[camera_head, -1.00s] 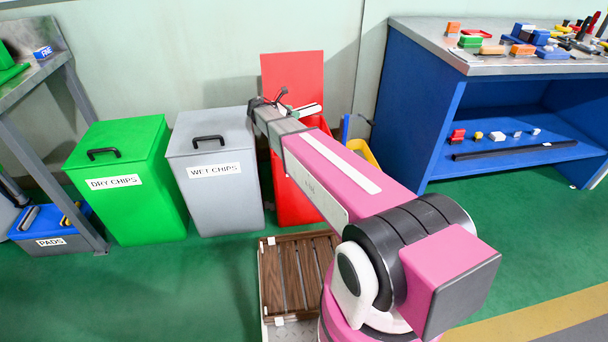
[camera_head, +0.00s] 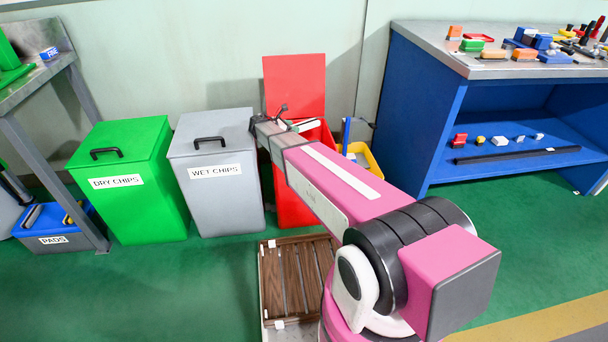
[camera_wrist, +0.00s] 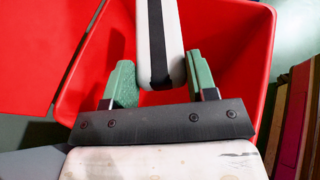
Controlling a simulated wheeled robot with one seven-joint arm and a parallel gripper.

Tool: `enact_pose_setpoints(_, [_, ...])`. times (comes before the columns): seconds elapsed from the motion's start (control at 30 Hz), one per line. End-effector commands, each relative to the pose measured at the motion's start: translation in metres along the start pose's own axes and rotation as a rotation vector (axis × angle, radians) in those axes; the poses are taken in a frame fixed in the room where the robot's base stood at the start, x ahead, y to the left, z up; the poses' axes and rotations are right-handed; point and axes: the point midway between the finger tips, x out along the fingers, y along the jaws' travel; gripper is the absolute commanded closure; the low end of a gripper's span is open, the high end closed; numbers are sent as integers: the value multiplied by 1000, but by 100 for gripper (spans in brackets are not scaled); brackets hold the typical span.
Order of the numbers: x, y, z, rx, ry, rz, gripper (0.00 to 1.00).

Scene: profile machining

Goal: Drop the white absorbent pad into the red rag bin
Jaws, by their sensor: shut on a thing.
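The red rag bin (camera_head: 290,198) stands on the floor right of the grey bin, with its red lid raised behind it. In the wrist view its open mouth (camera_wrist: 257,50) lies below my gripper. My gripper (camera_wrist: 160,78) has green fingers and is shut on the white absorbent pad (camera_wrist: 143,40), a long white piece with a black strip along it. The pad sticks out past the fingers over the bin opening. In the head view my gripper (camera_head: 286,118) is at the bin's top, with the white pad (camera_head: 308,125) beside it. The bin's bottom is hidden.
A grey WET CHIPS bin (camera_head: 217,200) and a green DRY CHIPS bin (camera_head: 145,215) stand left of the red bin. A yellow bin (camera_head: 362,153) is close behind at right. A blue workbench (camera_head: 415,120) stands farther right. A wooden slatted pallet (camera_head: 297,275) lies in front.

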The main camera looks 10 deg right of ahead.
Motion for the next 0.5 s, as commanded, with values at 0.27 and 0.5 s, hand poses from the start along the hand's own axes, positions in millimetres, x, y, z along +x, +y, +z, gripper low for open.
enact_pose_setpoints(0.27, [0, 0, 0, 0, 0, 0, 18])
enact_pose_setpoints(0.5, [0, 0, 0, 0, 0, 0, 18])
